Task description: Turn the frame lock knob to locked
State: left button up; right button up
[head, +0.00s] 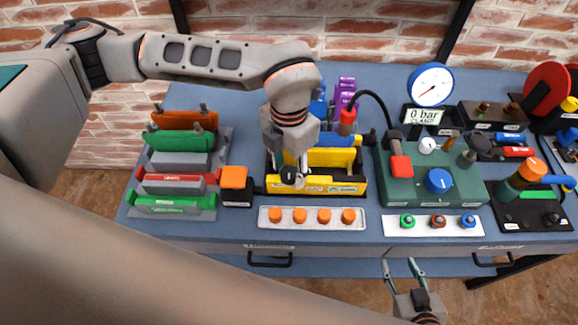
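A yellow frame (338,186) on a black base stands at the middle of the bench. A round black knob (288,175) sits at its front left; I take it for the frame lock knob, and its setting is too small to read. My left gripper (290,172) points down right at this knob. Its fingers look apart, one on each side of the knob, but I cannot tell whether they touch it. The gripper body hides part of the frame behind. My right gripper (402,264) is open and empty, low in front of the bench edge, away from the knob.
An orange block (234,177) on a black stand is close left of the knob. A white strip with orange buttons (312,218) lies in front. A green box (455,188) with a blue knob (439,181) stands right. A gauge (431,85) and purple parts (346,90) are behind.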

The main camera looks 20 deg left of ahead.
pick_arm(q)
jog(key=c, duration=0.7)
jog(key=m+b, duration=0.2)
jog(key=m, duration=0.1)
jog(key=shift+f+m+b, duration=0.1)
jog(key=shift+m+b, duration=0.25)
jog(key=shift+m, duration=0.05)
jog(key=m+b, duration=0.1)
jog(key=m, duration=0.2)
jog(key=shift+m, duration=0.4)
jog(key=m+b, duration=0.1)
jog(key=m, duration=0.4)
jog(key=shift+b, duration=0.3)
jog(key=m, duration=0.2)
jog(key=shift+m, duration=1.6)
